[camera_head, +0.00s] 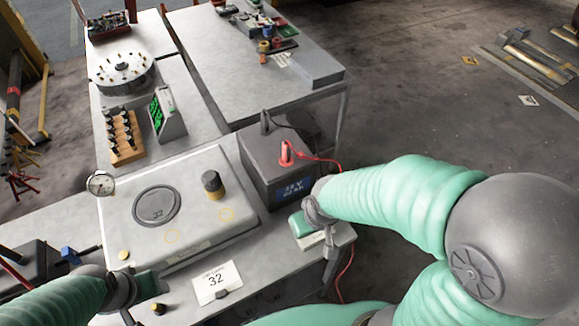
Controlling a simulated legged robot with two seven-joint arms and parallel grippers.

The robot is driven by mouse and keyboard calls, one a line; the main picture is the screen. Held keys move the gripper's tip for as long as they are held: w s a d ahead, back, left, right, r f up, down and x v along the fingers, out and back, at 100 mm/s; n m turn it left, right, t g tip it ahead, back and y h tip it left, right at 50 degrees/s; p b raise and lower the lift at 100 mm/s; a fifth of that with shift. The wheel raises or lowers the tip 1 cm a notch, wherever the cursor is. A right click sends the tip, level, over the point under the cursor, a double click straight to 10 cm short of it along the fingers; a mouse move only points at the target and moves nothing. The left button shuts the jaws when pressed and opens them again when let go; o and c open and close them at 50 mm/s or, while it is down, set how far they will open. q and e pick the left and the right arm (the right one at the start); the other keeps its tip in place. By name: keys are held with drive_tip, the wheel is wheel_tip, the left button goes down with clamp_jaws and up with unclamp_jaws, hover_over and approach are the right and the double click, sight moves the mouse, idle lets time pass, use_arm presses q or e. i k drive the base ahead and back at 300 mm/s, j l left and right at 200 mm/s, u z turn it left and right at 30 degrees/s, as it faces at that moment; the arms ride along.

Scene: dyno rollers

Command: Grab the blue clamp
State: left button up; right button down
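A small blue object (70,255), which looks like the blue clamp, is at the left, beside a dark box on the bench. Its shape is too small to make out fully. My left gripper (140,296) is at the bench's front left, to the right of and nearer than the blue object, apart from it. My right gripper (316,237) is at the bench's right end, in front of the battery, far from the blue object. I see nothing held in either gripper, but their finger gaps are unclear.
A pale raised panel (185,240) with a round plate, knob and gauge (101,183) fills the bench middle. A grey battery (285,178) with a red clamp (287,152) and cables stands right. A "32" card (216,283) lies in front. A second table (235,50) stands behind.

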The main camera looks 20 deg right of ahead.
sight(68, 253)
drive_tip(key=z, duration=1.05)
drive_tip(key=u, duration=2.3)
drive_tip(key=j, duration=0.1)
drive_tip(key=i+z, duration=0.05)
